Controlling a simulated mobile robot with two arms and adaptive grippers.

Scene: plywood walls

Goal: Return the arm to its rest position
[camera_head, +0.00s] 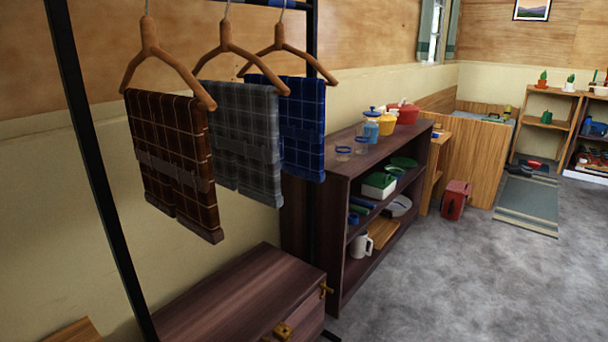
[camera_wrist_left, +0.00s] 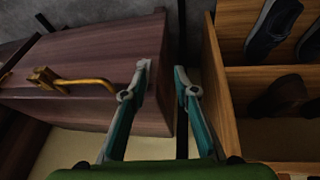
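My left gripper (camera_wrist_left: 162,85) shows only in the left wrist view. Its two teal and grey fingers are apart, with nothing between them. Past the fingertips lie a dark wooden cabinet (camera_wrist_left: 85,75) with a brass handle on the left and a light wooden shoe rack (camera_wrist_left: 235,120) on the right. A dark upright post stands between them. Neither gripper nor arm shows in the head view. My right gripper is not in view.
Three wooden hangers with checked cloths, brown (camera_head: 172,160), grey (camera_head: 243,140) and blue (camera_head: 300,125), hang from a black rack (camera_head: 95,160). A low dark cabinet (camera_head: 235,300) stands below. A dark shelf (camera_head: 345,190) with dishes stands behind.

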